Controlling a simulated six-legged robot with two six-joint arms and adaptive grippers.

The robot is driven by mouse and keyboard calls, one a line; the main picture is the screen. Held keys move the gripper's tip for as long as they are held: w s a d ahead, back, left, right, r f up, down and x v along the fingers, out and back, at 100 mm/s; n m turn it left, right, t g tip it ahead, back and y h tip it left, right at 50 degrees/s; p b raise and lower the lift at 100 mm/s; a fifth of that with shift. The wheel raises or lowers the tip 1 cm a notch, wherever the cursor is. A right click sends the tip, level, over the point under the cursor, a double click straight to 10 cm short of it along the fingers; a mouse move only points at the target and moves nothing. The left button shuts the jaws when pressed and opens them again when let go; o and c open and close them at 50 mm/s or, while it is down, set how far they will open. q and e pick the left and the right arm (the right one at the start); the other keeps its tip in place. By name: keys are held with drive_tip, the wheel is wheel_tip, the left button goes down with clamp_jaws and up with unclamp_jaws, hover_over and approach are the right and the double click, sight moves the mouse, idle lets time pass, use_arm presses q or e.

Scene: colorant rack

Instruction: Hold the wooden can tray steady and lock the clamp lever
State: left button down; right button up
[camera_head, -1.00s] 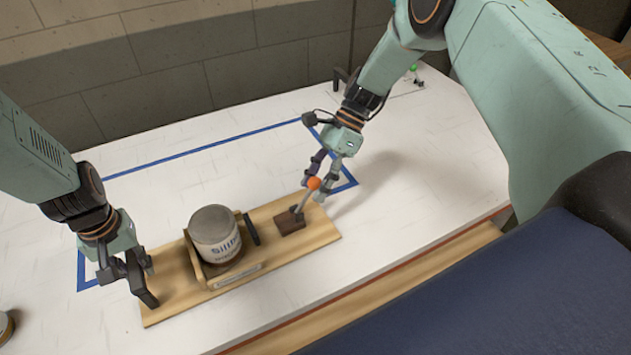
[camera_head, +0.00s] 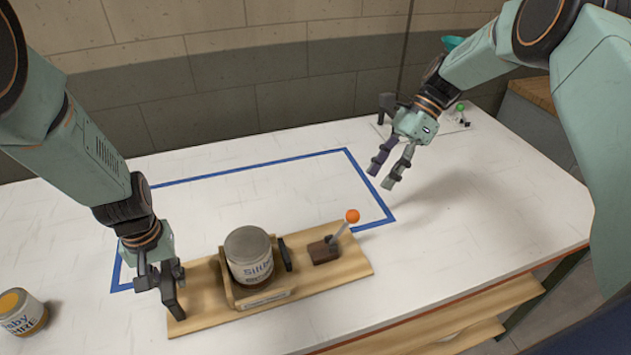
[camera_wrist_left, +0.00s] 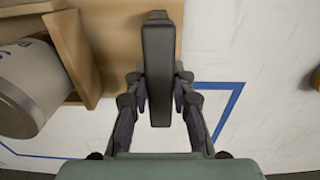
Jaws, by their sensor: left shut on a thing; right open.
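The wooden can tray (camera_head: 202,317) lies on the white table, its right end over the blue tape outline. A can (camera_head: 249,257) stands upright in its wooden holder (camera_head: 230,289). The clamp lever (camera_head: 341,230) with an orange knob rises from a brown block (camera_head: 322,252) at the tray's right part, tilted up to the right. My left gripper (camera_head: 162,283) is shut on the dark upright handle (camera_head: 175,296) at the tray's left end. The left wrist view shows that handle (camera_wrist_left: 157,70) between the fingers. My right gripper (camera_head: 380,180) is open and empty, above and right of the lever, apart from it.
A can with an orange top (camera_head: 22,312) stands at the table's left. A fixture with a green knob (camera_head: 460,108) stands at the back right. Blue tape (camera_head: 376,190) outlines a largely clear area behind the tray.

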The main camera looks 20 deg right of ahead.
idle(0.3)
use_arm(q)
drive_tip(key=c, duration=1.1)
unclamp_jaws()
wheel_tip(320, 180, up, 12)
drive_tip(key=shift+s, duration=0.1)
